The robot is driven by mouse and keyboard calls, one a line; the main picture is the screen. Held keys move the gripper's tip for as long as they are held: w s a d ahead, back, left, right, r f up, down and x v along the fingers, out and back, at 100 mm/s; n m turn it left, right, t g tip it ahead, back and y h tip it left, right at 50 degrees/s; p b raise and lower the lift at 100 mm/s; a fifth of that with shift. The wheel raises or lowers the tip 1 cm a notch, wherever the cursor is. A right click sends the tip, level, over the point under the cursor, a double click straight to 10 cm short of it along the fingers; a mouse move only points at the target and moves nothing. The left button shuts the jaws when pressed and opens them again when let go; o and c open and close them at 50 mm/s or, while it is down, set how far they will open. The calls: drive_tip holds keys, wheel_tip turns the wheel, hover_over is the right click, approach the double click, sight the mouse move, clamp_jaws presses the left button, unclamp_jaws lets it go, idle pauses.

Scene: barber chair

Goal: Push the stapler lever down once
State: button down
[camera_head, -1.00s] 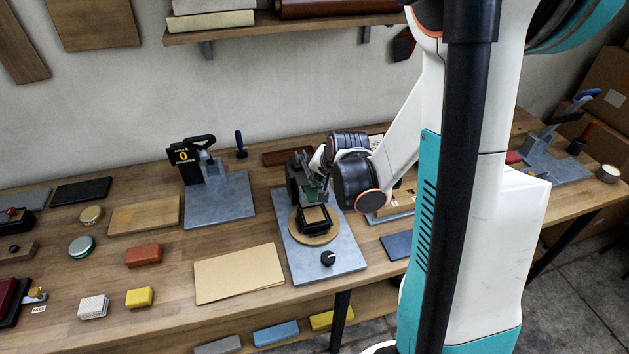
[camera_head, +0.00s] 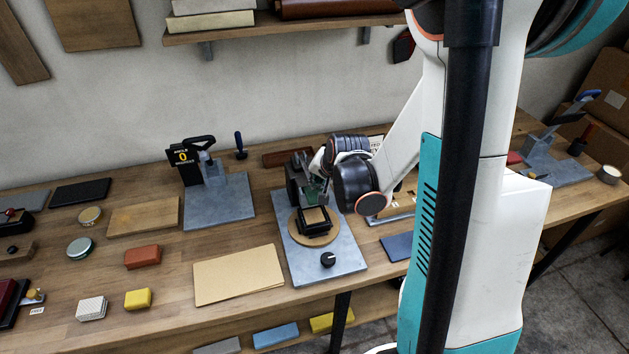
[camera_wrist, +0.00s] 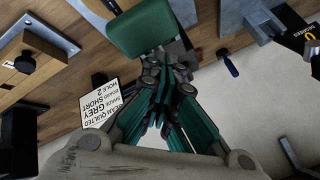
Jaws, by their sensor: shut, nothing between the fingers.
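A grey-based device (camera_head: 346,254) stands at mid bench, with a round wooden disc (camera_head: 327,236), a black square frame and a dark upright behind. My gripper (camera_head: 322,192) is at that upright, largely hidden by my wrist. In the wrist view my gripper (camera_wrist: 166,82) has its teal fingers together and empty, near a green padded block (camera_wrist: 140,30). I cannot tell whether they touch. Left of it a lever device with a black handle (camera_head: 200,140) stands on a grey plate (camera_head: 233,207) beside a black sign reading 0. I cannot tell for certain which device is the stapler.
A tan folder (camera_head: 238,274) lies left of the middle device and a blue pad (camera_head: 397,246) lies right. A blue-handled lever device (camera_head: 548,140) stands far right. Small blocks and tins lie at left. A shelf (camera_head: 285,28) is above. A printed card (camera_wrist: 99,112) shows in the wrist view.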

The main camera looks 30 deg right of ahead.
drive_tip(key=shift+r, duration=0.1)
drive_tip(key=shift+w+r+p, duration=0.15)
drive_tip(key=shift+r+p, duration=0.5)
drive_tip(key=shift+r, duration=0.3)
drive_tip(key=shift+w+r+p, duration=0.15)
drive_tip(key=shift+r+p, duration=0.5)
drive_tip(key=shift+r, duration=0.25)
drive_tip(key=r+p, duration=0.2)
drive_tip(key=r, duration=0.1)
drive_tip(key=r+p, duration=0.1)
drive_tip(key=r, duration=0.1)
drive_tip(key=shift+w+d, duration=0.15)
drive_tip(key=shift+w, duration=0.25)
